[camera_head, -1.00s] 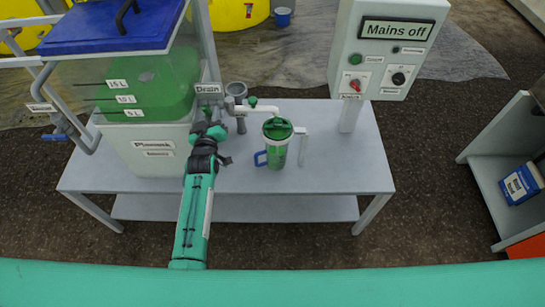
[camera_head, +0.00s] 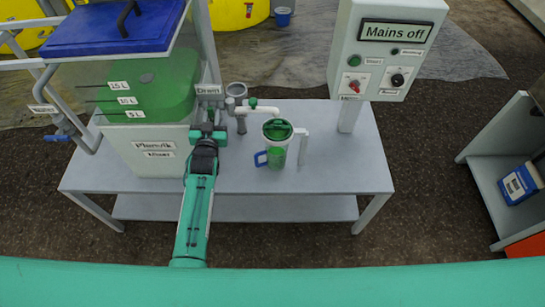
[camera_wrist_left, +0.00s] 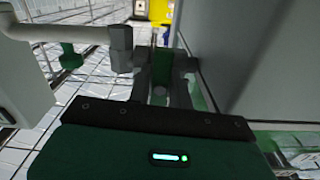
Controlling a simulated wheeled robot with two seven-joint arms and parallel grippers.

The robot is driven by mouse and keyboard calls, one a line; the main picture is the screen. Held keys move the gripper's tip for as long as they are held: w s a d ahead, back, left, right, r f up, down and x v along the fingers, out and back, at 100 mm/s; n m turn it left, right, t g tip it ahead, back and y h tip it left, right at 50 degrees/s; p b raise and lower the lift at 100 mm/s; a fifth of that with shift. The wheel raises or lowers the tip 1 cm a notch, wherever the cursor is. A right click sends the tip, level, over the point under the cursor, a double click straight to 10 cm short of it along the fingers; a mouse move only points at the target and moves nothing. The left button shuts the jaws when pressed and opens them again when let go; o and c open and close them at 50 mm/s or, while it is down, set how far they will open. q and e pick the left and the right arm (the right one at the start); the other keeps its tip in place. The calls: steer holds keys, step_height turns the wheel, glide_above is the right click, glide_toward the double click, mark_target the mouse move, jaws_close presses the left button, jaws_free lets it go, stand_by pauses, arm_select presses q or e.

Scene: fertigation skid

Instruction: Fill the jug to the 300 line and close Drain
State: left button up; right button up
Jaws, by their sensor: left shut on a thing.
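The jug (camera_head: 277,157), clear with a blue handle, stands on the bench under the end of the white spout (camera_head: 265,110). It holds green liquid; its scale lines are too small to read. The Drain label (camera_head: 208,89) is on the tank's right side. My left gripper (camera_head: 208,130) is just below that label, left of the jug. In the left wrist view its fingers (camera_wrist_left: 162,88) are shut on a green handle (camera_wrist_left: 160,66), apparently the Drain valve's. The fingers partly hide the handle, so its exact angle is unclear. My right gripper is not in view.
The tank (camera_head: 150,85) of green liquid with a blue lid stands at the left of the bench (camera_head: 340,165). A small green tap (camera_head: 252,103) sits on the spout. The control box (camera_head: 385,60) reads "Mains off".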

arm_select(q)
steer(key=o, duration=0.9)
steer(key=shift+o, duration=0.2)
steer(key=shift+s+r+p, duration=0.1)
steer(key=shift+s+p, duration=0.4)
steer(key=shift+s, duration=0.1)
steer(key=s+p, duration=0.1)
steer(key=s, duration=0.2)
steer(key=shift+s+p, duration=0.2)
steer(key=shift+p, duration=0.2)
steer(key=shift+s+p, duration=0.45)
steer(key=shift+s, duration=0.75)
